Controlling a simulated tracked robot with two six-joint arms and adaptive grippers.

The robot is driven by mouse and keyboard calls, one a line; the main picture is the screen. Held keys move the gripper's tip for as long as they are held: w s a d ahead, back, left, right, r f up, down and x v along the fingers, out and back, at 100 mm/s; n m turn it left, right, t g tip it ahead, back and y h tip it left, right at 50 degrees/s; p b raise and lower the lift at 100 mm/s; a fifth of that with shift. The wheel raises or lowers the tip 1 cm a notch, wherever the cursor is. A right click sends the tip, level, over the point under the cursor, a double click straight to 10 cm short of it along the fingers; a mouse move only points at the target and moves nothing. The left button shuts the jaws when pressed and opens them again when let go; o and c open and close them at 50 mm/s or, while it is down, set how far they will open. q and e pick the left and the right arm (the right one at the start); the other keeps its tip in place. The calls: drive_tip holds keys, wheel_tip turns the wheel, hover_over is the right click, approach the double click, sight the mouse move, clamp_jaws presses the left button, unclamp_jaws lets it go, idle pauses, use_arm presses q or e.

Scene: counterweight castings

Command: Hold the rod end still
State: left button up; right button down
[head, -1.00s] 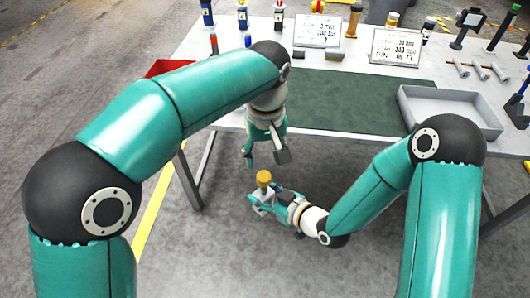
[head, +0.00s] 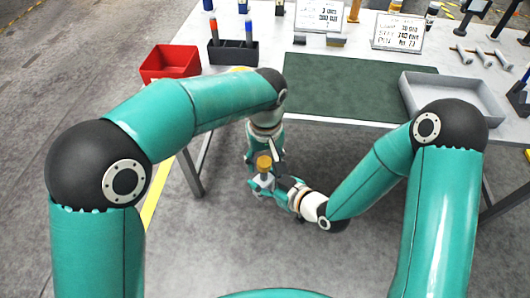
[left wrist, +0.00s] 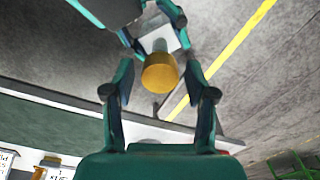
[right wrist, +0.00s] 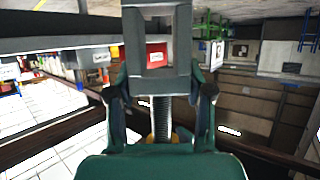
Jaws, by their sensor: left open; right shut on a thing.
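The rod end (right wrist: 160,118) is a dark threaded shank with a grey fork (right wrist: 132,60) at one end and a golden-yellow cap (head: 264,162) at the other. My right gripper (head: 264,184) is shut on it and holds it in the air in front of the table, cap up. My left gripper (left wrist: 160,94) is open just above the cap, which shows in the left wrist view (left wrist: 160,73) in front of its two fingers. The yellow cap is mostly hidden in the right wrist view.
The table (head: 370,55) stands ahead with a green mat (head: 345,90). A grey tray (head: 452,98) is on its right, a red bin (head: 170,62) and a dark holder (head: 232,53) on its left. Signs and posts line the back. Floor lies below my grippers.

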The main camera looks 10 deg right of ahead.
use_arm(q)
clamp_jaws()
drive_tip(key=m, duration=0.6)
drive_tip(key=shift+m, duration=0.4)
drive_tip(key=m, duration=0.4)
drive_tip(key=shift+m, duration=0.3)
drive_tip(key=m, duration=0.4)
drive_tip(key=shift+o, duration=0.8)
unclamp_jaws()
wheel_tip(320, 180, up, 12)
